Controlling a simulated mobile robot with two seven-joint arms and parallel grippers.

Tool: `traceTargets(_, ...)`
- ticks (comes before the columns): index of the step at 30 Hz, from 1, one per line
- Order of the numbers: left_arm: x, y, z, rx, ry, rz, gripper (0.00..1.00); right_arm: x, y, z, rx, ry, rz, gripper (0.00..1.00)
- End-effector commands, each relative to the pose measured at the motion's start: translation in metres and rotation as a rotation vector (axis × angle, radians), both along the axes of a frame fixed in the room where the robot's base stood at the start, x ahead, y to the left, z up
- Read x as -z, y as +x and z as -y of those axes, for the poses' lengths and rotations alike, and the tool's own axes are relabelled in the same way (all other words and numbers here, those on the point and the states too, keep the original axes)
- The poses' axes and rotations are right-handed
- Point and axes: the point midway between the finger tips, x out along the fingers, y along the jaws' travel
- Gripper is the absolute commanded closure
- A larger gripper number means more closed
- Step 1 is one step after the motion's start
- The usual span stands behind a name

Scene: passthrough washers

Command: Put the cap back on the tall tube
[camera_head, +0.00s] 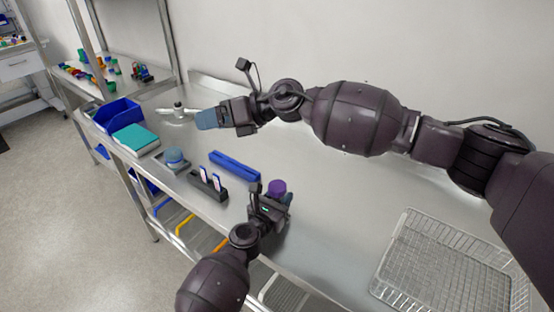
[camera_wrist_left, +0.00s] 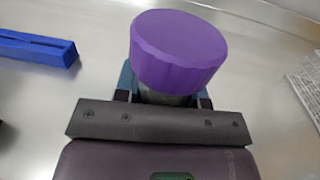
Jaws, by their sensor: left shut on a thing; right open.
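My left gripper (camera_head: 268,207) reaches in from the bottom and is shut at the front edge of the steel counter. In the left wrist view a wide purple cap (camera_wrist_left: 178,48) stands above a greyish body (camera_wrist_left: 170,99), apparently the tall tube, between the fingers. The cap hides most of that body, so I cannot tell how it is seated. The purple cap also shows in the head view (camera_head: 277,187), just beyond the gripper. My right gripper (camera_head: 207,119) is open, with blue-grey fingers pointing left, well away from the cap, near a silver three-armed fixture (camera_head: 178,111).
A long blue rack (camera_head: 235,165) and a dark rack with two slim upright items (camera_head: 208,186) stand left of my left gripper. Further left are a round blue item on a grey base (camera_head: 174,158), a teal box (camera_head: 135,139) and blue bins (camera_head: 117,114). A wire basket (camera_head: 405,232) is at right.

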Motion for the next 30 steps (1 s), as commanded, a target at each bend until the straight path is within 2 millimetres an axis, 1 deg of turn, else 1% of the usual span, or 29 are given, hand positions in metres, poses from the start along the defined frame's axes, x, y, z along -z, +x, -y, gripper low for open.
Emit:
traceTargets(1, 0.000, 0.000, 0.000, 0.000, 0.000, 0.000, 1.00, -0.010, 0.006, -0.003, 0.034, 0.065, 0.012, 0.29)
traceTargets(3, 0.000, 0.000, 0.000, 0.000, 0.000, 0.000, 1.00, -0.024, 0.016, -0.006, 0.091, 0.148, 0.030, 0.29)
traceTargets(9, 0.000, 0.000, 0.000, 0.000, 0.000, 0.000, 1.00, -0.054, 0.049, -0.002, 0.301, 0.324, 0.070, 0.29)
traceTargets(12, 0.000, 0.000, 0.000, -0.001, 0.000, 0.000, 1.00, -0.062, 0.068, 0.005, 0.426, 0.372, 0.079, 0.29)
traceTargets(15, 0.000, 0.000, 0.000, -0.001, 0.000, 0.000, 1.00, -0.065, 0.086, 0.016, 0.559, 0.392, 0.081, 0.29)
traceTargets(19, 0.000, 0.000, 0.000, -0.001, 0.000, 0.000, 1.00, -0.061, 0.107, 0.031, 0.732, 0.373, 0.066, 0.29)
traceTargets(23, 0.000, 0.000, 0.000, -0.001, 0.000, 0.000, 1.00, -0.047, 0.123, 0.048, 0.893, 0.302, 0.033, 0.29)
traceTargets(27, 0.000, 0.000, 0.000, -0.001, 0.000, 0.000, 1.00, -0.025, 0.132, 0.067, 1.041, 0.175, -0.022, 0.29)
traceTargets(30, 0.000, 0.000, 0.000, -0.001, 0.000, 0.000, 1.00, -0.006, 0.134, 0.079, 1.121, 0.053, -0.072, 0.29)
